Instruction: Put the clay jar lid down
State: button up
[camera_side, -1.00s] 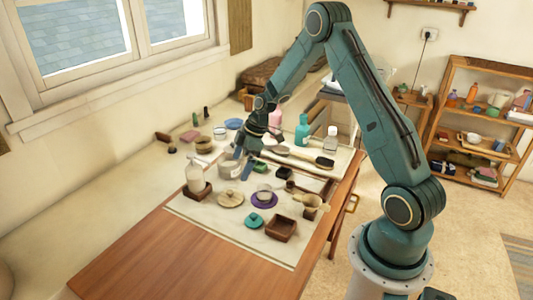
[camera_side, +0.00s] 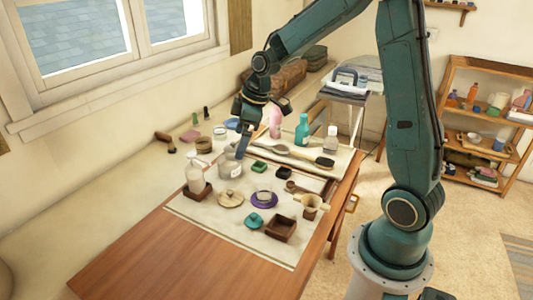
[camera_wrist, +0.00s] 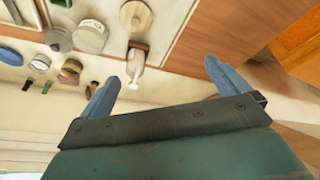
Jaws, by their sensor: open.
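A grey round lid with a small knob (camera_wrist: 59,39) lies beside a grey jar with a pale label (camera_wrist: 90,36) in the wrist view. The jar (camera_side: 230,166) also shows in the side view, where the grey lid is mostly hidden behind my fingers. A tan round lid with a knob (camera_side: 231,199) lies flat on the pale mat, nearer the front; it also shows in the wrist view (camera_wrist: 136,15). My gripper (camera_side: 241,150) is above and behind the jar. In the wrist view, its fingers (camera_wrist: 163,74) are spread with nothing between them.
A pump bottle (camera_side: 195,177) stands on a brown tray left of the jar. A purple saucer (camera_side: 264,204), a teal lid (camera_side: 253,220) and a brown box (camera_side: 281,228) lie in front. The wooden table front (camera_side: 150,255) is clear.

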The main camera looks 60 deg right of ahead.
jog(key=s+a+r+m+t+h, duration=0.1)
jog(key=s+a+r+m, duration=0.15)
jog(key=s+r, duration=0.3)
jog(key=s+a+r+m, duration=0.1)
jog(key=s+a+r, duration=0.3)
jog(key=s, duration=0.2)
jog(key=s+a+r+m+t, duration=0.1)
jog(key=s+a+r+m, duration=0.1)
jog(key=s, duration=1)
jog(key=shift+s+m+h, duration=0.25)
jog(key=shift+m+h, duration=0.05)
jog(key=shift+m, duration=0.35)
